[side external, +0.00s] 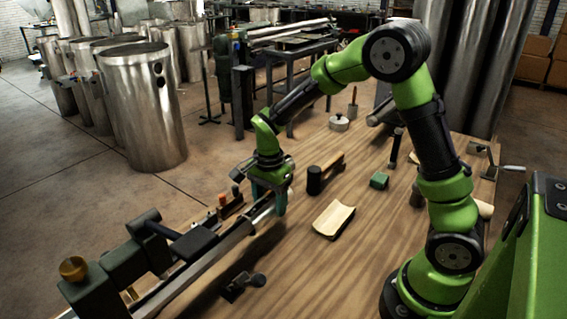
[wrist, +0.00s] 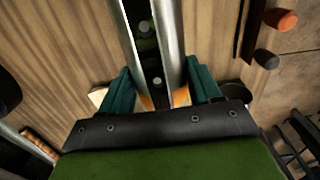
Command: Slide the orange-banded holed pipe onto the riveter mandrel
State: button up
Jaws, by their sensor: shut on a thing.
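My gripper (side external: 268,202) is low over the far end of the long riveter rail. In the wrist view its teal fingers (wrist: 162,94) are closed on both sides of a bright metal pipe (wrist: 174,45). Orange band (wrist: 181,97) shows on it between the fingers. A dark strip with pale round spots runs along the middle between the bright sides; I cannot tell whether these are the pipe's holes or parts beneath. The riveter mandrel (side external: 200,264) appears as a long pale bar running from the lower left towards my gripper. The gripper hides where pipe and bar meet.
The dark green riveter body (side external: 105,283) with a brass knob (side external: 73,268) stands at lower left.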

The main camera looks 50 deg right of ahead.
aim_at(226, 237)
jog(key=shift+a, duration=0.1)
jog(key=shift+a, duration=4.1)
jog(key=shift+a, duration=0.15)
jog(key=shift+a, duration=3)
jog(key=shift+a, duration=0.15)
jog(key=o, duration=1.2)
jog(key=shift+o, duration=0.2)
jog(key=shift+f, duration=0.1)
